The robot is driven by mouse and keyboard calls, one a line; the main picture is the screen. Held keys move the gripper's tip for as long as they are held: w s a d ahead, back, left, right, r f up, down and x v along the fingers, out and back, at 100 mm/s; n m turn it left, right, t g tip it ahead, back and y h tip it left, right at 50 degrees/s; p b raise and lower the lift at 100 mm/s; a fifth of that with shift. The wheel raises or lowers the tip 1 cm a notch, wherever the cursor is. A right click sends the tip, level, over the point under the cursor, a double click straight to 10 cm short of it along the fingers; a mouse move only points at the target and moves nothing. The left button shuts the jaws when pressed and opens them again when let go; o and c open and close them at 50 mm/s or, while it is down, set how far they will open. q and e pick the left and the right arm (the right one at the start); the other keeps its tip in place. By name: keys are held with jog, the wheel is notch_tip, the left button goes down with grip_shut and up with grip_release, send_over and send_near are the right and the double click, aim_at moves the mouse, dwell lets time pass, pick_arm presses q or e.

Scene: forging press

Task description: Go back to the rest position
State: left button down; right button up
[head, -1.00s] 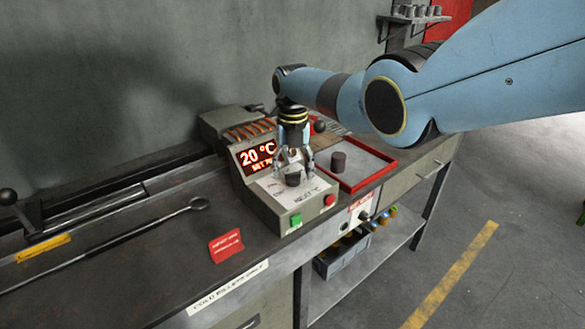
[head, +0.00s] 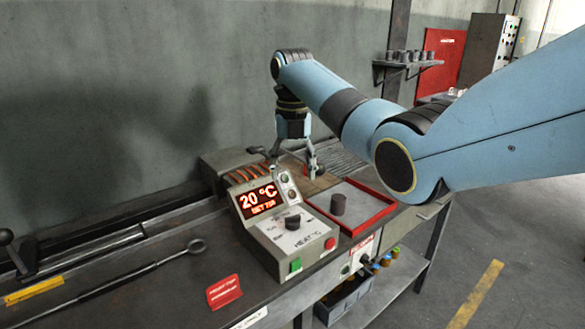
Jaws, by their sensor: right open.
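My right gripper (head: 296,168) points down behind and above the control box (head: 287,243). Its fingers are spread and hold nothing. The control box has a black knob (head: 292,222), a green button, a red button and a display (head: 259,199) reading 20 °C. The gripper is apart from the knob. My blue right arm comes in from the right edge and crosses over the red-edged tray. My left gripper is not in the head view.
A red-rimmed tray (head: 378,217) holds a dark cylinder (head: 338,204), right of the box. A wall shelf (head: 408,66) holds several cylinders.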

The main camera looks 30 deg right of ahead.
dwell(0.4)
